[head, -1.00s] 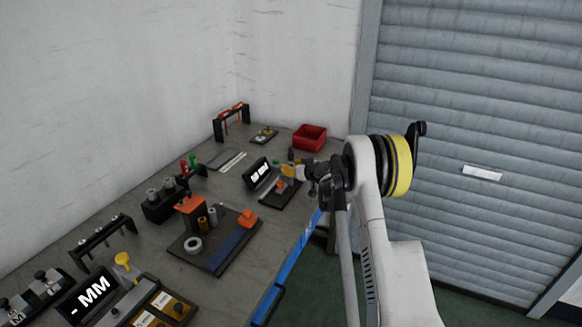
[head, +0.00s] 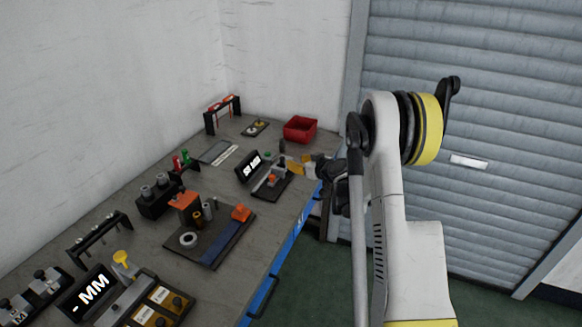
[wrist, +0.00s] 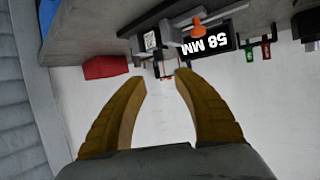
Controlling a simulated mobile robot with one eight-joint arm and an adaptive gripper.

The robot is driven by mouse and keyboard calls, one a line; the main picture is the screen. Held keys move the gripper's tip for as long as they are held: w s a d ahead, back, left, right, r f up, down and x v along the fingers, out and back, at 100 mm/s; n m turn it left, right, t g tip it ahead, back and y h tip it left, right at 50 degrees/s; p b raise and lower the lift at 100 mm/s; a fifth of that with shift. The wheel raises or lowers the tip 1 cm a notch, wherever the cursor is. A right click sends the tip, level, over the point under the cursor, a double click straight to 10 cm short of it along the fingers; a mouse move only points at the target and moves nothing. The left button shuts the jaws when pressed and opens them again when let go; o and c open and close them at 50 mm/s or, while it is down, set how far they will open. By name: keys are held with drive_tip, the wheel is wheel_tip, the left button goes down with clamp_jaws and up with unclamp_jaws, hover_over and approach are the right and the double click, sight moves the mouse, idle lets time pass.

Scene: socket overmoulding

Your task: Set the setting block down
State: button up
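My gripper (wrist: 161,77) is open in the wrist view, its two tan fingers apart with nothing between them. In the head view my gripper (head: 290,163) is at the right side of the small gauge station (head: 272,194), near the table's edge. The station has a grey slide, an orange knob (wrist: 197,30) and a black display (wrist: 208,45) reading 58 MM. A small block with a pale marked face (wrist: 151,41) sits at the station in the wrist view, apart from the fingers. It may be the setting block; I cannot tell for certain.
A red bin (head: 300,129) stands behind the station and also shows in the wrist view (wrist: 105,67). A fixture board (head: 222,250) with an orange clamp lies nearer. A black rack (head: 222,115) stands at the back.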

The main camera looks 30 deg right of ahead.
drive_tip(key=s+a+r+g+y, duration=0.1)
drive_tip(key=s+a+r+g, duration=0.1)
drive_tip(key=s+a+r, duration=0.6)
drive_tip(key=s+a+r+g, duration=0.1)
drive_tip(key=s+a+r, duration=0.4)
drive_tip(key=a, duration=0.5)
drive_tip(key=s+a+g+h, duration=0.1)
drive_tip(key=s+a, duration=0.3)
drive_tip(key=s, duration=0.9)
drive_tip(key=s+a+g+h, duration=0.1)
drive_tip(key=s+a+g, duration=0.1)
drive_tip(key=s, duration=1.1)
drive_tip(key=shift+s+a+r+m+g, duration=0.3)
drive_tip(key=shift+s+a+m, duration=0.1)
drive_tip(key=shift+a, duration=0.45)
